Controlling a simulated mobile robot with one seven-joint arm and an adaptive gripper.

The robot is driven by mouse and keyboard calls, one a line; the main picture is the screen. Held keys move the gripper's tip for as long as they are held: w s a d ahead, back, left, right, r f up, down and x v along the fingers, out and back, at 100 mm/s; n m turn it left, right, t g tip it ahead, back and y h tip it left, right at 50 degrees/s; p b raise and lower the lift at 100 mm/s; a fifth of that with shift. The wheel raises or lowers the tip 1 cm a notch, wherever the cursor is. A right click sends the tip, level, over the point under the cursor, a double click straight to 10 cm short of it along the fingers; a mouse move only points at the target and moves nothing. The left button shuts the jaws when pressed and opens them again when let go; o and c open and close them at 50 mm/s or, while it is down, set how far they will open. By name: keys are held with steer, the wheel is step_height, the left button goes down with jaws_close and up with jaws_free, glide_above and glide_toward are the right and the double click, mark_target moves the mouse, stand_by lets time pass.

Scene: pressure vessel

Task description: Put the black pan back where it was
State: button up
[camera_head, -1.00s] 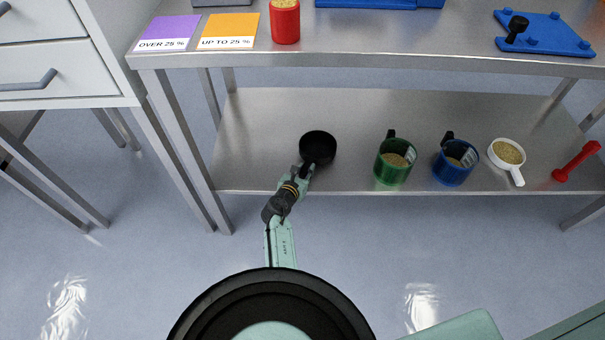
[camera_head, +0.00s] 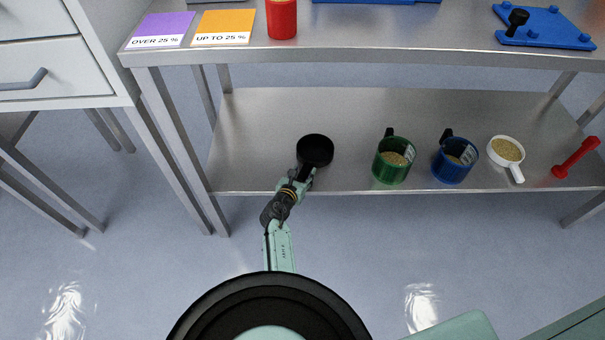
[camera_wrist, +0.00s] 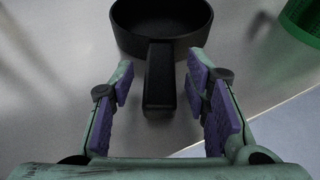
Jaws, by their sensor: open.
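The black pan (camera_head: 315,150) sits upright on the lower shelf, toward its left side, with its handle pointing at the front edge. In the wrist view the pan (camera_wrist: 163,22) is at the top, its rim partly cut off. My gripper (camera_head: 304,178) is at the pan's handle. In the wrist view my gripper (camera_wrist: 160,88) is open, its purple-padded fingers on either side of the black handle, with gaps between handle and pads. The bowl of the pan lies beyond the fingertips.
On the lower shelf (camera_head: 255,130), a green mug (camera_head: 392,168), a blue mug (camera_head: 447,172), a white pan (camera_head: 507,150) and a red tool (camera_head: 576,158) stand to the right. The upper tabletop (camera_head: 380,38) overhangs behind. The shelf left of the black pan is clear.

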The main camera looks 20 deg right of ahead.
steer(key=shift+r+p, duration=0.3)
steer(key=shift+r, duration=0.05)
steer(key=p+v, duration=0.1)
steer(key=v, duration=1.1)
steer(key=shift+d, duration=0.15)
